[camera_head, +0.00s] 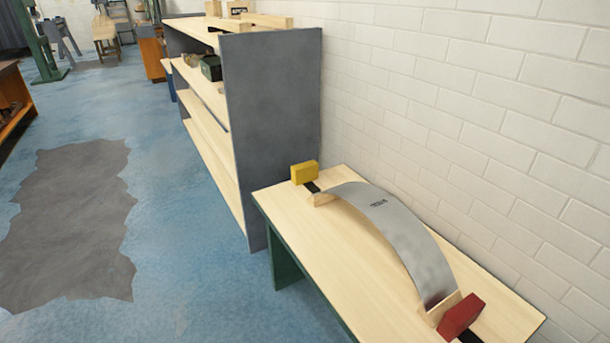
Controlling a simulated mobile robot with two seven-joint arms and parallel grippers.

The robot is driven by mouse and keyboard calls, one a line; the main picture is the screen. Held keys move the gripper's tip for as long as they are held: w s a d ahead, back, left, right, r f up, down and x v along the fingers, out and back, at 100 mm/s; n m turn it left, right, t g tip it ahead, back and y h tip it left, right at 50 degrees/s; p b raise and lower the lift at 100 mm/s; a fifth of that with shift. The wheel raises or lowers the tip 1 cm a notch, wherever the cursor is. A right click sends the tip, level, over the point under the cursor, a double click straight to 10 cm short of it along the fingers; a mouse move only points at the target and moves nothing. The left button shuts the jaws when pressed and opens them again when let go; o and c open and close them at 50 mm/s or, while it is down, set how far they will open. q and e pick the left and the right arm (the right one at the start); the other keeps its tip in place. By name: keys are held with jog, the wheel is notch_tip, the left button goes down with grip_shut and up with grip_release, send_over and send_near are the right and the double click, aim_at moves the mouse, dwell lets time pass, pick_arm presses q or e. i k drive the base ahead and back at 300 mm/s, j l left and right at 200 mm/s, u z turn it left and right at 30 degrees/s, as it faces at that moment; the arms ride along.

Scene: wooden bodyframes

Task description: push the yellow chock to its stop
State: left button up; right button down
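The yellow chock (305,172) is a small block at the far end of a light wooden bench (330,250). It sits at the far end of a dark strip (310,186), apart from the small wooden block (322,198) under the far end of a curved grey metal sheet (385,222). A red chock (461,317) is at the near end, close to or touching the wooden block (440,308) there; I cannot tell which. Neither of my grippers shows in the head view.
A grey-sided shelf unit (270,125) stands just beyond the bench, with boxes on its shelves. A white brick wall (450,110) runs along the right. The blue floor (180,200) to the left is open, with a grey worn patch (75,225).

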aim_at(302, 173)
jog(key=i+j+z, duration=0.1)
jog(key=z, duration=0.3)
jog(key=i+j+z, duration=0.1)
jog(key=z, duration=0.3)
jog(key=j+z, duration=0.25)
jog(key=z, duration=0.15)
jog(key=i+j+z, duration=0.2)
jog(key=j, duration=0.2)
jog(key=j+z, duration=0.2)
jog(key=j, duration=0.25)
jog(key=j+z, duration=0.2)
jog(key=j, duration=0.65)
jog(key=k+j+z, duration=0.2)
jog(key=j, duration=2.35)
jog(key=i+j, duration=0.4)
